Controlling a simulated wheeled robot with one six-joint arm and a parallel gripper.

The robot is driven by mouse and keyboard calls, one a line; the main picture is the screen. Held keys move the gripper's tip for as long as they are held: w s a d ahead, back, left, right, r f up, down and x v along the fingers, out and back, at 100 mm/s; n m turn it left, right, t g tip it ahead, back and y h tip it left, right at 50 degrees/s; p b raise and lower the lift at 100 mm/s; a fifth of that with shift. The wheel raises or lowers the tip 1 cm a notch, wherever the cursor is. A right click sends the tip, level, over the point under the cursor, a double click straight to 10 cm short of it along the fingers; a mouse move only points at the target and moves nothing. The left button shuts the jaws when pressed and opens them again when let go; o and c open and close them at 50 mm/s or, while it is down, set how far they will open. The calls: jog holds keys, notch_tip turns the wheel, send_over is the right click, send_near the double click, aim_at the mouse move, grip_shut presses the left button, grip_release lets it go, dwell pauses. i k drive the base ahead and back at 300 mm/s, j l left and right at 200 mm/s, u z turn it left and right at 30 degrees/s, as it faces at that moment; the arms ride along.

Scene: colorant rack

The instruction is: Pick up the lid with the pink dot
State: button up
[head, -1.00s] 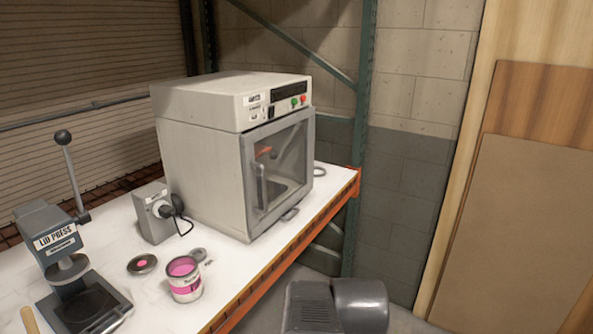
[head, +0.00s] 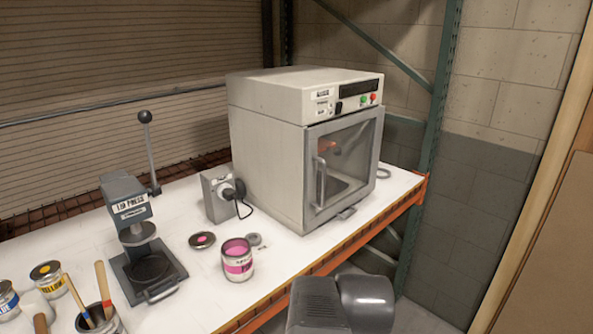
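The lid with the pink dot (head: 202,240) is a dark round disc lying flat on the white tabletop. It is just left of an open can of pink paint (head: 237,260), apart from it. The lid is fully in view with nothing over it. A grey part of my own arm shows at the bottom edge; my gripper is not in view.
The lid press (head: 146,255) stands left of the lid. A grey outlet box (head: 216,198) and a large white machine (head: 300,150) stand behind. A small grey item (head: 254,240) lies by the can. Yellow (head: 48,280) and blue (head: 7,300) cans and a brush pot (head: 103,318) are at lower left.

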aim_at(200, 240)
jog(key=u, duration=1)
jog(key=i+l+u, duration=0.2)
jog(key=l+u, duration=0.2)
jog(key=i+l+u, duration=0.15)
jog(key=l+u, duration=0.2)
jog(key=i+l+u, duration=0.1)
jog(key=l+u, duration=0.3)
